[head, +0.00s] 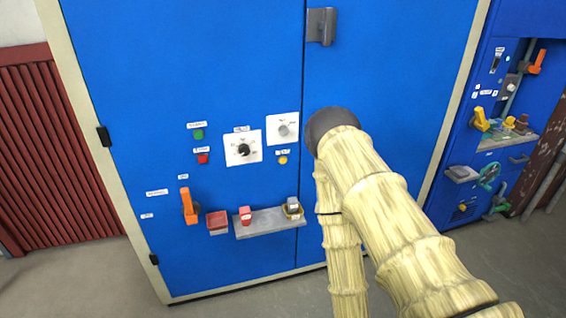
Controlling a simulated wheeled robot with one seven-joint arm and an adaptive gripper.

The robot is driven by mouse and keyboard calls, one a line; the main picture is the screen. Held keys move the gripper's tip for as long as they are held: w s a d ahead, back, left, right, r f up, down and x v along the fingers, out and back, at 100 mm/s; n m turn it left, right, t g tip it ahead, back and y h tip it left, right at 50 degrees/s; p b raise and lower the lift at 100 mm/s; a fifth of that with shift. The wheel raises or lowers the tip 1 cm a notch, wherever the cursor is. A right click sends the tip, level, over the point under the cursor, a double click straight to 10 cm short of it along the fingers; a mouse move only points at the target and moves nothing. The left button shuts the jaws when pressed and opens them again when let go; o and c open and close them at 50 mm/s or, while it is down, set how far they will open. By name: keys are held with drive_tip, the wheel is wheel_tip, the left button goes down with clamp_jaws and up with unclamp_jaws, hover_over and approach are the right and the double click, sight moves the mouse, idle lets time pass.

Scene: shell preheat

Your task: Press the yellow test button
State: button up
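The yellow test button (283,160) is a small round button on the blue cabinet front. It sits just below a square white dial plate, with a small label directly above it. No part of my arm covers it in the head view. My pale, bamboo-textured arm fills the lower right, and its dark rounded joint is to the right of the button. My gripper is not visible in this view, so I cannot see its fingers.
The blue cabinet (225,60) also carries a green button (198,134), a red button (202,158), a black-knob dial (243,149) and an orange lever (188,206). A grey shelf (265,224) with small items juts out below. Another control panel (503,110) stands at right.

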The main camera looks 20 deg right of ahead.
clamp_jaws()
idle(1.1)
